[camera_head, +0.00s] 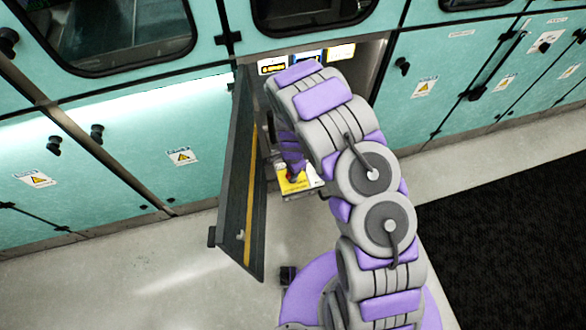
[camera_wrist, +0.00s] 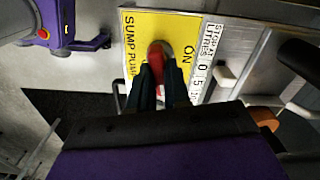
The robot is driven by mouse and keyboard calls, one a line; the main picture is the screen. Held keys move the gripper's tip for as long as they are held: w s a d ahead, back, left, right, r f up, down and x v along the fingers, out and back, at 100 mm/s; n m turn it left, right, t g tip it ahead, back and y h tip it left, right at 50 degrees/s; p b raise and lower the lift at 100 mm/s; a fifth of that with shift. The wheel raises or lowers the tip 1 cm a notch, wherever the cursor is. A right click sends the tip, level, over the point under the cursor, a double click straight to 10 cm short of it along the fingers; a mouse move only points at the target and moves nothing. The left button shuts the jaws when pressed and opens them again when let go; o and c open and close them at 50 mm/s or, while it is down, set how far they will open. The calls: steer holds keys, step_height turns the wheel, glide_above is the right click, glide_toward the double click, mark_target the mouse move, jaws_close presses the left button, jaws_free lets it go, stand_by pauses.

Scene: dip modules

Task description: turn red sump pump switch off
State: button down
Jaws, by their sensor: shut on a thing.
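The red sump pump switch (camera_wrist: 155,54) sits on a yellow panel (camera_wrist: 137,22) marked "SUMP PUMP" and "ON" in the wrist view. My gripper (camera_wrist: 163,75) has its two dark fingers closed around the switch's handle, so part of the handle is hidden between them. In the head view my arm reaches into an open cabinet bay. The yellow panel (camera_head: 287,187) shows low in that bay, and my gripper (camera_head: 293,172) is at it, small and partly hidden by the arm.
A grey cabinet door (camera_head: 238,190) with a yellow stripe stands open just left of my arm. Teal cabinets (camera_head: 140,135) line both sides. A white counter label (camera_wrist: 206,60) lies beside the yellow panel. The light floor (camera_head: 150,270) at left is clear; a black mat (camera_head: 510,225) lies right.

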steer(key=shift+m, duration=1.5)
steer(key=c, duration=1.1)
jaws_free()
steer(key=shift+a, duration=0.2)
steer(key=shift+d+r, duration=0.1)
steer(key=shift+r, duration=0.25)
step_height(320, 180, up, 17)
steer(key=shift+w+f+p, duration=0.1)
steer(key=shift+f+p, duration=0.1)
steer(key=shift+p, duration=0.75)
